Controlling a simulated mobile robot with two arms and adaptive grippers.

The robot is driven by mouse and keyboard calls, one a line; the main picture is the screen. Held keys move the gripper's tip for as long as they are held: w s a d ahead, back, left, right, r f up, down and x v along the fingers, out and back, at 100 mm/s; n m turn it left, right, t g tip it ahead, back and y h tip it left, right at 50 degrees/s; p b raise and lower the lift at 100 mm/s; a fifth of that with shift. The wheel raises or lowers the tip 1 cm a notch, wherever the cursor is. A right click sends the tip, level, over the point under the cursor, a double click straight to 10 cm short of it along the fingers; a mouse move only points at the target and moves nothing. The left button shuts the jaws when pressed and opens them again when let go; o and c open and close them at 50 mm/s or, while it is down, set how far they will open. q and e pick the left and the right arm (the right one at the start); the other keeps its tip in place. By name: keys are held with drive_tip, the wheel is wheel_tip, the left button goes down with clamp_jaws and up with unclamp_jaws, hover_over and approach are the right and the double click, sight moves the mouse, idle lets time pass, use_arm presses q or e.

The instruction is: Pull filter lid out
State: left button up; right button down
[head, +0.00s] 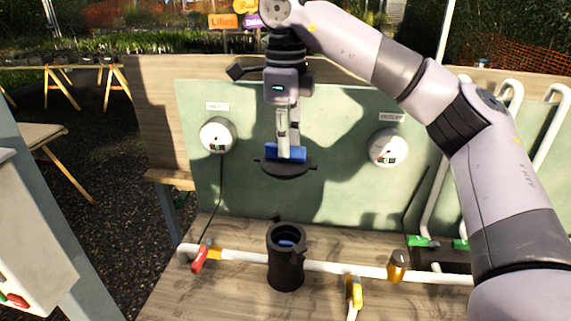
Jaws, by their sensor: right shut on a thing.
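My right gripper (286,146) points down in the middle of the head view. It is shut on the blue handle (272,152) of the filter lid. The filter lid (286,168) is a dark disc with small side tabs, held level in the air. Below it stands the black filter housing (286,270), a short upright cylinder with an open top. Something blue shows inside its mouth. A clear gap lies between the lid and the housing. My left gripper is not in view.
A white pipe (335,267) runs across the wooden bench on both sides of the housing, with a red valve handle (200,259) and a yellow valve handle (354,290). Two round white gauges (217,134) (388,147) sit on the green back panel (330,190).

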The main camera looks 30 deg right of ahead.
drive_tip(key=shift+r, duration=0.45)
drive_tip(key=shift+r, duration=0.1)
drive_tip(key=shift+r+p, duration=2.4)
drive_tip(key=shift+p, duration=0.35)
drive_tip(key=shift+f, duration=0.1)
